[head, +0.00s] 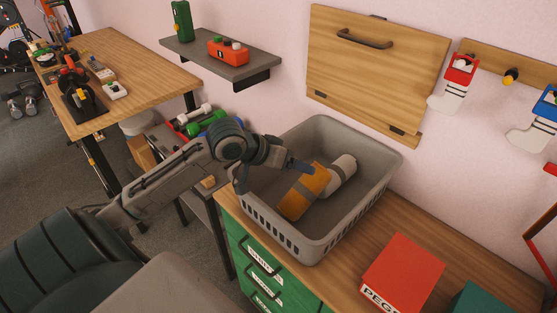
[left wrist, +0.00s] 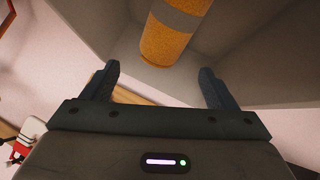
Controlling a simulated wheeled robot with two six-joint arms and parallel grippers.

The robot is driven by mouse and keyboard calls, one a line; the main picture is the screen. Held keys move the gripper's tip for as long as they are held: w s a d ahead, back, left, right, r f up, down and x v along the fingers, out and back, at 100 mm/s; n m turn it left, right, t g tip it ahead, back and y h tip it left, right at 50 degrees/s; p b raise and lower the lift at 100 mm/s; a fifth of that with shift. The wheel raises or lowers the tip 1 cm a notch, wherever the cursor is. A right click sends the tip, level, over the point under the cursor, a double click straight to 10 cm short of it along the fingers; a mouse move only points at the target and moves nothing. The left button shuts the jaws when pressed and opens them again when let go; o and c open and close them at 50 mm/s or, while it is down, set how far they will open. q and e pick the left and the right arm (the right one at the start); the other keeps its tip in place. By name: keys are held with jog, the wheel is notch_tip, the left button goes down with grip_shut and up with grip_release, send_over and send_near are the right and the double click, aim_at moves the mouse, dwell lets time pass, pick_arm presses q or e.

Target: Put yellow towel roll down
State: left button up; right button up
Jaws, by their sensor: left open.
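A yellow towel roll (head: 304,191) with a grey band lies in a grey basket (head: 263,220) on the wooden cabinet top. A whitish roll (head: 341,172) with a grey band lies beside it in the basket. My left gripper (head: 270,173) is over the left part of the basket, close to the yellow roll. In the left wrist view my left gripper (left wrist: 160,85) is open, with nothing between its fingers. The end of the yellow towel roll (left wrist: 172,40) shows just beyond the fingers, apart from them. My right gripper is not in view.
A red box (head: 402,273) and a teal box (head: 483,300) stand on the wooden top (head: 345,262) right of the basket. A wooden flap panel (head: 375,65) and a grey shelf (head: 222,62) are on the wall behind. Bare wood shows between basket and red box.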

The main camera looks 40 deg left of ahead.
pick_arm(q)
jog(key=shift+v, duration=2.25)
jog(key=shift+d+r, duration=0.1)
jog(key=shift+s, duration=0.15)
